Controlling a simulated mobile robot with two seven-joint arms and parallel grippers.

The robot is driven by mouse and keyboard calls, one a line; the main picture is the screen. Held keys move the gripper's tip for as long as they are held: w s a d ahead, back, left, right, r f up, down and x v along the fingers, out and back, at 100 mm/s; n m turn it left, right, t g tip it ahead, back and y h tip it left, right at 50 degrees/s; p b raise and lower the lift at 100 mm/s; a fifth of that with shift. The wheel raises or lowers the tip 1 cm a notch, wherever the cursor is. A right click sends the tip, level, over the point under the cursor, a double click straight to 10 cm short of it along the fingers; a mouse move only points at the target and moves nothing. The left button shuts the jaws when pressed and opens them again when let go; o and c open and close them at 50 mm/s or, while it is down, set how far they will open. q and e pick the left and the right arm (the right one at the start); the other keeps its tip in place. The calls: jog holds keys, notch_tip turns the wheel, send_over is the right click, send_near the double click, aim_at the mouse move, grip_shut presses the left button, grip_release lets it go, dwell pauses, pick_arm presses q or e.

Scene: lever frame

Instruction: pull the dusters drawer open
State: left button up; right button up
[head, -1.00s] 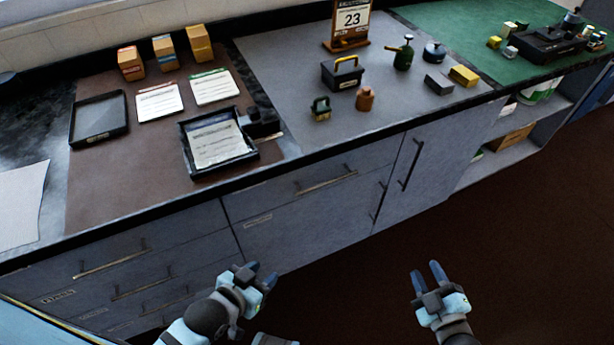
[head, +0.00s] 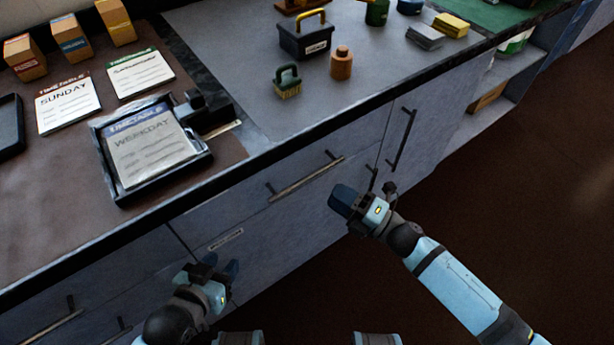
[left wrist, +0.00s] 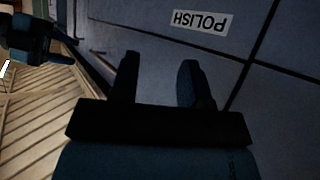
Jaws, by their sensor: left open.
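The cabinet has grey drawer fronts with bar handles. The wide front (head: 270,215) in the middle looks closed; its handle (head: 305,178) is near the top. A small label (head: 225,239) sits on it, too blurred to read in the head view. The left wrist view shows a POLISH label (left wrist: 201,21), upside down. I cannot read a dusters label anywhere. My left gripper (head: 221,263) is open and empty, low before the cabinet; its fingers (left wrist: 160,62) show in the left wrist view. My right gripper (head: 343,200) is before the middle front, below the handle; its finger gap is hidden.
More drawer handles (head: 58,326) show at the lower left. A tall handle (head: 401,140) is on the door at right. The countertop holds a black tray (head: 120,190) with a weekday card, a toolbox (head: 303,40), a brush (head: 288,84) and a brown bottle (head: 341,62). Dark floor is clear at right.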

aim_at(308, 177)
jog(key=x, duration=0.8)
jog(key=shift+a, duration=0.1)
jog(key=shift+c, duration=0.3)
grip_shut()
